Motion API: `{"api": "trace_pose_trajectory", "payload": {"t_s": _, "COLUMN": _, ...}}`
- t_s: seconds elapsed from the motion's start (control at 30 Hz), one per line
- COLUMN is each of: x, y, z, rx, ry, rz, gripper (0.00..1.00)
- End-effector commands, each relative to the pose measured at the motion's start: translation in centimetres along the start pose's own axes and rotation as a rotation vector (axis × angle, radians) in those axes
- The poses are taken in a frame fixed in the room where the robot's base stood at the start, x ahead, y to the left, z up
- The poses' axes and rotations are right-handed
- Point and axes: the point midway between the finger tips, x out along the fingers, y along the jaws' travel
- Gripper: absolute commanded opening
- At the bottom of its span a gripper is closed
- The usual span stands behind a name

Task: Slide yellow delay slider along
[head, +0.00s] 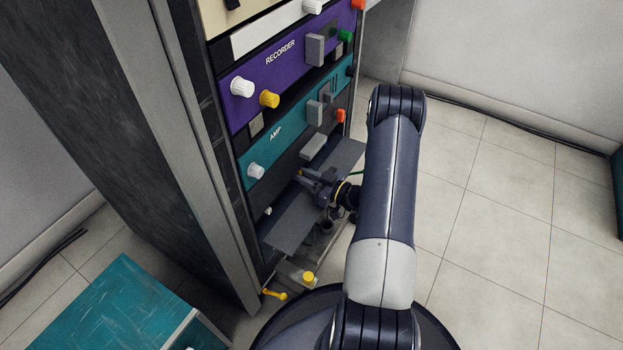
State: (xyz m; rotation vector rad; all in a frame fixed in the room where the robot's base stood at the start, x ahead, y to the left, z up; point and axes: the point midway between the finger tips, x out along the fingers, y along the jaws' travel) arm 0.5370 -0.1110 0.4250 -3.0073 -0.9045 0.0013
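My gripper (304,178) is in front of the lower part of the rack, near a dark grey panel (290,225) that juts out below the teal AMP unit. The fingers are small and dark against the panel, so I cannot tell whether they are open or shut, or whether they touch anything. No label reading "delay" is legible, and I cannot pick out a yellow slider for certain. Low on the rack, below the grey panel, are a yellow handle-like piece (275,294) and a yellow cap (309,278). The wrist covers part of the rack's lower right.
The purple RECORDER unit (250,100) has a white knob (242,87) and a yellow knob (269,99). The teal AMP unit (290,142) sits below it. A teal box (115,310) stands on the floor at the lower left. Tiled floor (500,220) at right is clear.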

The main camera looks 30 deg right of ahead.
Motion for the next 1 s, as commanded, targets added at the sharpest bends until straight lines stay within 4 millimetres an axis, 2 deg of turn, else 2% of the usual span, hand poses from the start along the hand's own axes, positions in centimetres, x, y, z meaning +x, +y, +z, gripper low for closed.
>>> {"api": "trace_pose_trajectory", "payload": {"t_s": 0.03, "x": 0.0, "y": 0.0, "z": 0.0, "rx": 0.000, "ry": 0.000, "rz": -0.001, "gripper": 0.13}}
{"api": "trace_pose_trajectory", "payload": {"t_s": 0.2, "x": 0.0, "y": 0.0, "z": 0.0, "rx": -0.001, "ry": 0.001, "rz": -0.001, "gripper": 0.00}}
{"api": "trace_pose_trajectory", "payload": {"t_s": 0.47, "x": 0.0, "y": 0.4, "z": 0.0, "rx": -0.003, "ry": 0.001, "rz": -0.001, "gripper": 0.00}}
{"api": "trace_pose_trajectory", "payload": {"t_s": 1.0, "x": 0.0, "y": 3.9, "z": 0.0, "rx": -0.003, "ry": 0.002, "rz": 0.000, "gripper": 0.00}}
